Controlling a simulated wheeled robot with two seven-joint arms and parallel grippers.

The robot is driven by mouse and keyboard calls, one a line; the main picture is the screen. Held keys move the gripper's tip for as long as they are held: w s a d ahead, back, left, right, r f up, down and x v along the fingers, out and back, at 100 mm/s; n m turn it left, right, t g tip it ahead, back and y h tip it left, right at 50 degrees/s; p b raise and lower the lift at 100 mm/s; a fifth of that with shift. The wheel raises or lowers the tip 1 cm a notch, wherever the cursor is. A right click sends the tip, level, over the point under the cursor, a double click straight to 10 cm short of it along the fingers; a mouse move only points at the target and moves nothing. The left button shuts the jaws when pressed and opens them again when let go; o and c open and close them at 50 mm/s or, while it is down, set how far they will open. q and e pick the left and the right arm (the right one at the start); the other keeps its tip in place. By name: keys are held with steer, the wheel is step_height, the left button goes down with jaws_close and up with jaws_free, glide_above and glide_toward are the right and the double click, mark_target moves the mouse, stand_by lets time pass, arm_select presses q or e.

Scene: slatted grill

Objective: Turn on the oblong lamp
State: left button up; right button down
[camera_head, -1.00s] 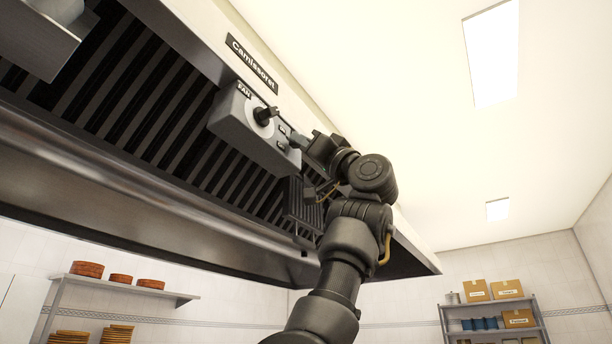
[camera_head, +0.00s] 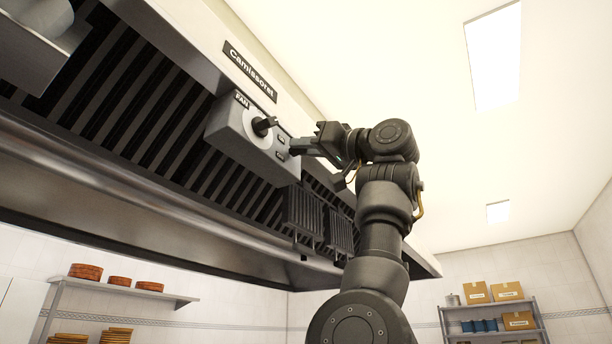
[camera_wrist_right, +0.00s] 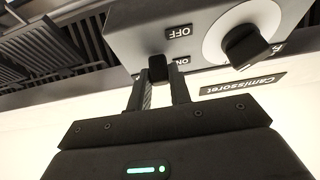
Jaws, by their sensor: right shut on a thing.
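A grey control box (camera_head: 228,133) sits on the slatted hood, with a round FAN knob (camera_head: 264,125) on its face. The knob also shows in the wrist view (camera_wrist_right: 243,46). A small black switch (camera_wrist_right: 157,66) sits between the OFF label (camera_wrist_right: 178,33) and the ON label at the box's edge. My right gripper (camera_wrist_right: 160,85) is shut on this switch, its fingertips on either side. In the head view, the right gripper (camera_head: 298,147) reaches the box from the right and hides the switch. An oblong bright ceiling panel (camera_head: 493,57) is at upper right. My left gripper is not in view.
The hood's slats (camera_head: 140,95) run behind and left of the box. A Camissoret label (camera_head: 250,70) is above it. A wall shelf (camera_head: 120,288) with brown dishes is lower left; a rack with boxes (camera_head: 508,290) is lower right. Open space lies right of my arm.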

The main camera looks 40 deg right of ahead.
steer(key=shift+r+g+h+p, duration=0.4)
steer(key=shift+r+g+p, duration=0.25)
steer(key=shift+g+p, duration=0.5)
steer(key=c, duration=1.3)
jaws_free()
steer(key=shift+f, duration=0.1)
steer(key=shift+b+v, duration=2.1)
steer(key=shift+v, duration=3.25)
